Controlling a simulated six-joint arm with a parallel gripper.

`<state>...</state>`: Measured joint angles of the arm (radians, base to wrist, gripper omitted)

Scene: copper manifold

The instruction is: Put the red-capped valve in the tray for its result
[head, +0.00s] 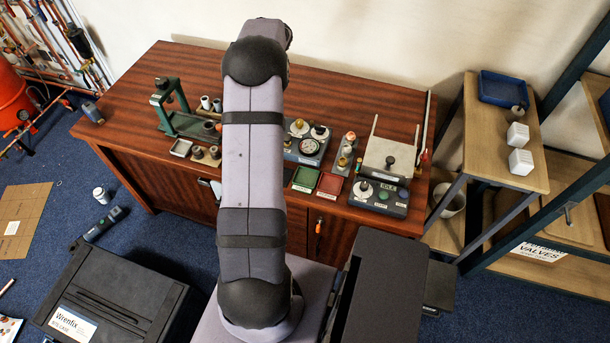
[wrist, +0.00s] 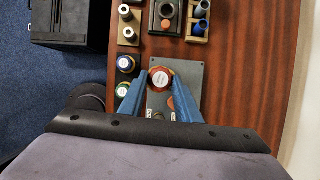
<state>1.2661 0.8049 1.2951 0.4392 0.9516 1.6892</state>
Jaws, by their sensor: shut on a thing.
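In the wrist view, my gripper (wrist: 160,86) has its two blue fingers on either side of a round valve with a red-orange cap rim (wrist: 160,77) and a pale label on top. The fingers are shut on it, over a grey plate (wrist: 188,76). Whether the valve touches the plate I cannot tell. In the head view my own arm hides the gripper and the valve. That view shows a green tray (head: 306,179) and a red tray (head: 330,184) side by side at the bench's front edge.
In the head view, a gauge box (head: 308,147) and a lidded device (head: 388,158) flank the trays. A blue tray (head: 503,88) sits on the right shelf.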

